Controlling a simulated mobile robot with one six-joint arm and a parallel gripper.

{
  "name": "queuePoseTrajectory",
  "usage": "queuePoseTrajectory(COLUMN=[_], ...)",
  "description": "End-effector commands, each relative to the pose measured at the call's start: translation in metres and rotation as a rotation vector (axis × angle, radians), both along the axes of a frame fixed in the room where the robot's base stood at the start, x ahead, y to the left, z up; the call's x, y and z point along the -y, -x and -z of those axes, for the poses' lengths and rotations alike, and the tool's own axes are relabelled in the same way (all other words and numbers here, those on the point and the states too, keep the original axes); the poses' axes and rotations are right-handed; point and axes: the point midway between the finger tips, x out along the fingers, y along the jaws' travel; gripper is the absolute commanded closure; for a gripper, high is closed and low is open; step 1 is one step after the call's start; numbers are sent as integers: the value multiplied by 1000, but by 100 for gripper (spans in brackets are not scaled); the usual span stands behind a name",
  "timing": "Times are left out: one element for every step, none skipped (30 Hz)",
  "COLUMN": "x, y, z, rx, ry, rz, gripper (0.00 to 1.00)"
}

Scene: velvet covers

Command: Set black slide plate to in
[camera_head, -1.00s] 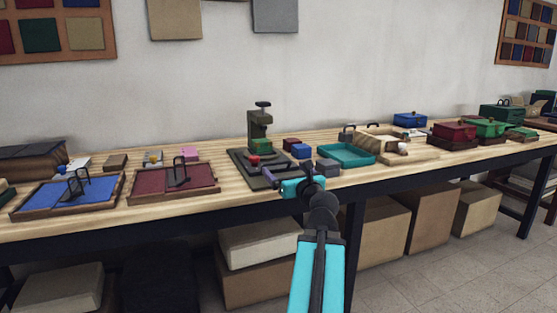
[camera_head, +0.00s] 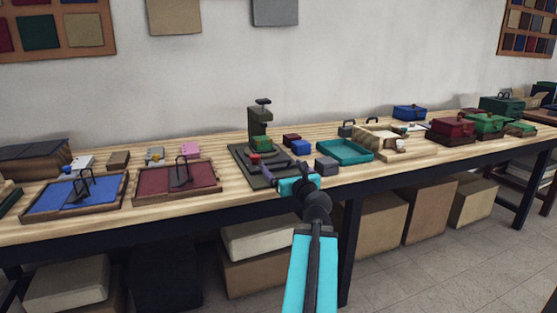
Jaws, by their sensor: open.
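A dark green press (camera_head: 259,128) with a black top knob stands on a dark base at the middle of the bench. A black plate (camera_head: 277,166) lies low at the front of the press; a red block or knob (camera_head: 255,160) shows beside it. How far in or out the plate sits, I cannot tell. My gripper (camera_head: 268,192) is at the bench's front edge, just in front of the press base. It is open and appears empty. Its fingers are small and dark, and contact with the base cannot be made out.
A grey block (camera_head: 326,164), a blue block (camera_head: 301,148) and a teal tray (camera_head: 344,152) lie right of the press. A maroon-lined tray (camera_head: 150,181) and a blue-lined tray (camera_head: 48,196) lie to the left. Bare wood shows between the maroon tray and the press.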

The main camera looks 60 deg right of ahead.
Motion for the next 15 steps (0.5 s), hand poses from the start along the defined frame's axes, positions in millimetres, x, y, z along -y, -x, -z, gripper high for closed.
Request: queuePoseTrajectory(x=[5, 7, 9, 11, 12, 14, 16, 17, 19, 21, 22, 24, 25, 26, 27], y=[-6, -8, -11, -13, -16, -19, -21, -23, -26, -28, -30, -32, -34, -35, -37], z=[2, 2, 2, 2, 2, 2, 2, 2, 2, 2, 2, 2, 2, 2, 2], rx=[0, 0, 0, 1, 1, 1, 1, 1, 1, 0, 0, 0, 0, 0, 0], ry=[0, 0, 0, -1, 0, -1, -1, -1, -1, 0, 0, 0, 0, 0, 0], rz=[-1, -1, 0, -1, -1, -1, -2, -2, -2, -2, -1, -1, -1, 0, 0], gripper=[6, 6, 6, 6, 6, 6, 6, 6, 6, 6, 6, 6, 6, 6, 6])
